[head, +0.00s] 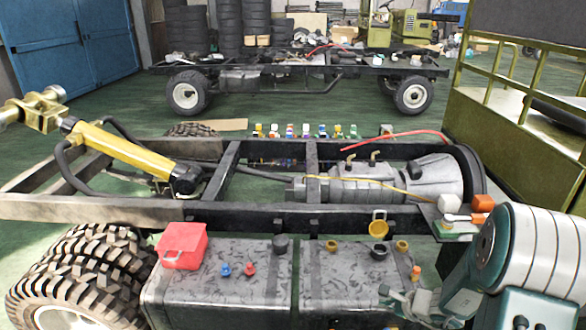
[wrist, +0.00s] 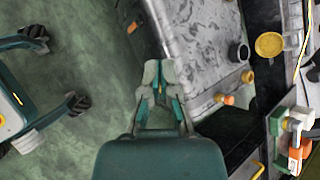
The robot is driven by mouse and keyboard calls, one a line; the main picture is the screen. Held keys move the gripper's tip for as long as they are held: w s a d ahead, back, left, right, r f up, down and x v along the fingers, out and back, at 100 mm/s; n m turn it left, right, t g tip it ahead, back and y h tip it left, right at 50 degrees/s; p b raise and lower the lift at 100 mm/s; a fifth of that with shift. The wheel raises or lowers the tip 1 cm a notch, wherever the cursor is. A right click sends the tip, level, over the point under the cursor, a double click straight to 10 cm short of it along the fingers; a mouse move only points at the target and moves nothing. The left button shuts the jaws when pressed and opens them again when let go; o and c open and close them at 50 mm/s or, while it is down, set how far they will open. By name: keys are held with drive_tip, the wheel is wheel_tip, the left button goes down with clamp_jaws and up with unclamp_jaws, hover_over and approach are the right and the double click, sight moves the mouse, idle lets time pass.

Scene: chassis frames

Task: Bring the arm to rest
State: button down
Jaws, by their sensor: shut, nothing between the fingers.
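My gripper (wrist: 160,78) shows in the wrist view with its grey fingertips together and nothing between them. In the head view my gripper (head: 396,299) is at the lower right, in front of the grey tank (head: 345,285) on the near chassis. My teal and white arm (head: 535,255) fills the lower right corner and hides part of the tank's right end. In the wrist view the tank (wrist: 197,45) lies just right of the fingers. I cannot tell whether the fingers touch it.
The near chassis frame (head: 130,212) carries a gearbox (head: 390,183), a red box (head: 181,245) and several caps. Orange and white parts (head: 481,203) sit close to my arm. A green railing (head: 497,75) stands at the right. The floor (wrist: 75,145) left of the gripper is partly clear.

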drive_tip(key=s+a+r+n+g, duration=0.1)
drive_tip(key=s+a+r+n, duration=0.45)
drive_tip(key=r, duration=0.35)
drive_tip(key=s+a+r+n+g, duration=0.2)
drive_tip(key=s+a+r+n, duration=0.3)
drive_tip(key=r, duration=0.3)
drive_tip(key=s+r+n+h, duration=0.2)
drive_tip(key=s+r+n, duration=0.2)
drive_tip(key=s+n, duration=0.1)
drive_tip(key=s+d+r+n+t+h, duration=0.1)
drive_tip(key=s+r+n+h, duration=0.2)
drive_tip(key=s+r+n, duration=0.2)
drive_tip(key=s, duration=0.3)
drive_tip(key=shift+s+d, duration=0.15)
